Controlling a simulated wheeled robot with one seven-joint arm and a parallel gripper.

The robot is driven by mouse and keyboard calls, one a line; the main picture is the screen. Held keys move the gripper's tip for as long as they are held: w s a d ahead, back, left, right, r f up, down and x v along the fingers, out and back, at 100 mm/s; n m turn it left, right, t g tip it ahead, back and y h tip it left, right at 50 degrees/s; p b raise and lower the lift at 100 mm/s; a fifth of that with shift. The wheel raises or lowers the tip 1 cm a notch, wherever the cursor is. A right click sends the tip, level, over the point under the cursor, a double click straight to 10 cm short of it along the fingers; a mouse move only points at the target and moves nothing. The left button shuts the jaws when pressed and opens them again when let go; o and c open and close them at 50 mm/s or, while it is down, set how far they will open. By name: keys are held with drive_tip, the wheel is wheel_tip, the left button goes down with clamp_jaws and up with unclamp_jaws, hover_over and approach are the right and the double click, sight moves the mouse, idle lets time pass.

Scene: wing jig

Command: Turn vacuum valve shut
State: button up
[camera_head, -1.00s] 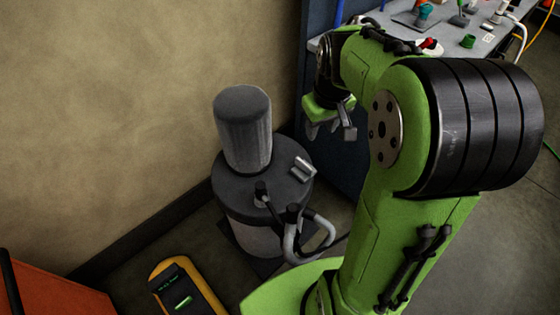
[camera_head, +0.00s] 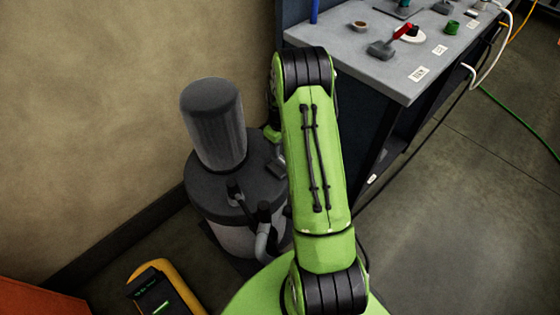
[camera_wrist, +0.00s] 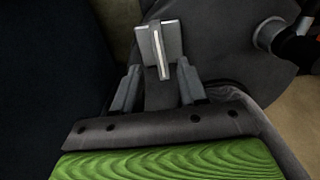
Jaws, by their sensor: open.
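The grey vacuum unit has a dark round lid (camera_head: 215,195) with a tall ribbed grey cylinder (camera_head: 213,125) on it. A small grey fitting, which looks like the valve (camera_head: 277,164), sits at the lid's right edge, partly hidden by my arm. In the wrist view the valve (camera_wrist: 146,42) shows as a grey block with a pale upright bar, just ahead of my gripper (camera_wrist: 158,78). My gripper's two grey fingers are apart, one on each side below the block. Whether they touch it I cannot tell. In the head view my arm hides most of the gripper.
A grey bench (camera_head: 400,75) with small tools and a red-handled piece (camera_head: 403,30) stands at the right. A wall is behind the unit. A yellow-and-black device (camera_head: 160,290) is on the floor at lower left. A black hose fitting (camera_wrist: 285,38) shows in the wrist view.

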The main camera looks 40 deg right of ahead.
sight(281, 159)
wheel_tip(281, 159, down, 6)
drive_tip(key=shift+f+b, duration=0.15)
drive_tip(key=shift+b, duration=0.45)
clamp_jaws()
